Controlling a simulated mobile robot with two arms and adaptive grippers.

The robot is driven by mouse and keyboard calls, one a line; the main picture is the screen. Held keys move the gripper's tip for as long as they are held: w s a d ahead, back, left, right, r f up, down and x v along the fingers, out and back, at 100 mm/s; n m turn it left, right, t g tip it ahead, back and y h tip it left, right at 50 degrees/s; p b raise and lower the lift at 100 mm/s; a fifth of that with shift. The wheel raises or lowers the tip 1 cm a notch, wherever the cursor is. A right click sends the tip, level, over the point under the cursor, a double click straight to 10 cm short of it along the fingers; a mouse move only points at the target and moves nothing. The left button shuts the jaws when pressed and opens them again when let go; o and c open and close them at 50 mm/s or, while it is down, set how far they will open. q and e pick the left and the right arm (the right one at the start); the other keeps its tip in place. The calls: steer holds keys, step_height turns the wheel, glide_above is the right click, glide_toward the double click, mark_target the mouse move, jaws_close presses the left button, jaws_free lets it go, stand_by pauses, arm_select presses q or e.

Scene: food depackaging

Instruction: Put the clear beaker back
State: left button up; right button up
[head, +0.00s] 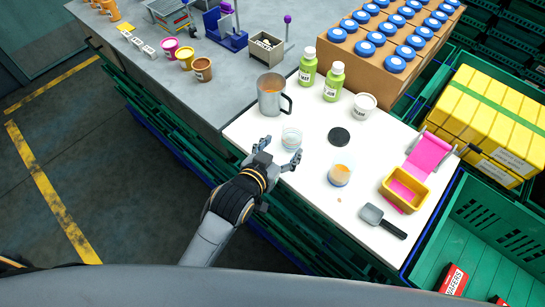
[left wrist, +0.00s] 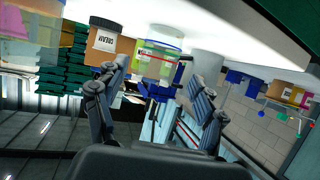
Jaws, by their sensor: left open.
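A small clear beaker (head: 291,139) stands upright on the white worktop in the head view, near its left edge. My left gripper (head: 281,151) is open just in front of it, with its fingers pointing toward the beaker. In the left wrist view, which looks upside down, a clear vessel (left wrist: 160,58) shows beyond and between the open fingers; I cannot tell whether they touch it. My right gripper is not in view.
A metal jug (head: 271,97) stands close behind the small beaker. Green bottles (head: 333,82), a white tub (head: 365,106) and a black disc (head: 339,137) are farther right. The worktop's front left is clear.

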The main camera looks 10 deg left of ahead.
arm_select(q)
steer(key=v, duration=0.5)
steer(key=shift+s+r, duration=0.1)
steer(key=shift+r, duration=0.05)
steer(key=shift+a, duration=0.15)
steer(key=s+a+f+n+g+y, duration=0.1)
steer(key=s+a+f+g+y, duration=0.3)
steer(key=s+a, duration=0.45)
steer(key=s+a+f+n+g+y, duration=0.1)
steer(key=s+a+f+n+g, duration=0.1)
steer(key=s+a+f+g, duration=0.45)
steer(key=s+a+f+b, duration=0.1)
steer(key=s+f, duration=0.1)
steer(key=f, duration=1.1)
steer(key=s+f+b, duration=0.1)
steer(key=s+f, duration=0.1)
steer(key=f, duration=1.1)
steer(key=s+a+f+g, duration=0.1)
steer(key=s+a+f, duration=0.2)
steer(key=s+f, duration=1.3)
steer(key=shift+m, duration=0.4)
